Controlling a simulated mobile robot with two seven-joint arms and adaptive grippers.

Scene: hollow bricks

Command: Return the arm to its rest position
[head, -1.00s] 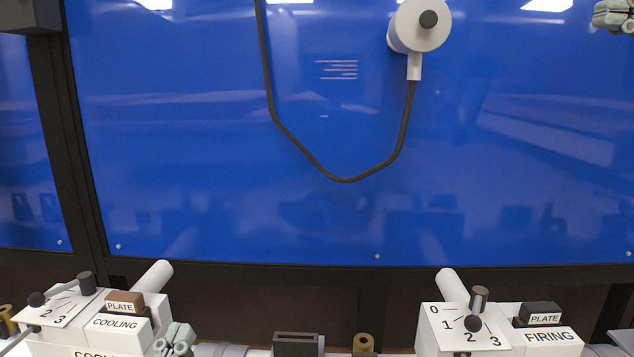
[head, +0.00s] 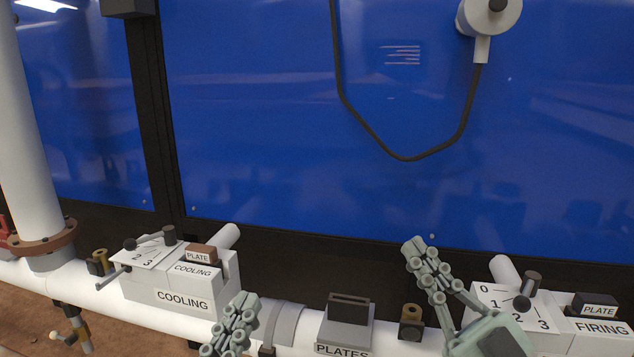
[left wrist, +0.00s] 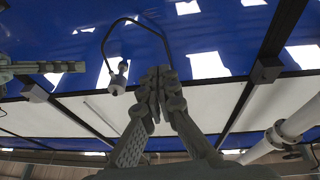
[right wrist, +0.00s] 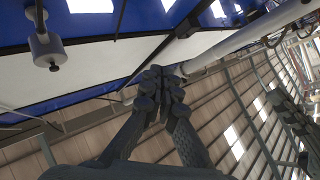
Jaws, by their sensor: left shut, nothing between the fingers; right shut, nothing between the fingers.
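My left gripper (head: 236,318) is at the bottom of the head view, in front of the right end of the COOLING box. It is shut and empty; its closed fingers show in the left wrist view (left wrist: 158,84). My right gripper (head: 424,262) points up and left, just left of the FIRING box in the head view. It is shut and empty; its fingers meet in the right wrist view (right wrist: 158,82). Neither gripper visibly holds anything. Most of the left arm is out of the head view.
A COOLING box (head: 168,294) and a FIRING box (head: 600,328), each with a lever and dial, flank a PLATES holder (head: 346,326). They stand along a white pipe (head: 92,290). A blue panel (head: 290,120) rises behind, with a hanging cable (head: 352,112). A vertical pipe (head: 28,150) stands left.

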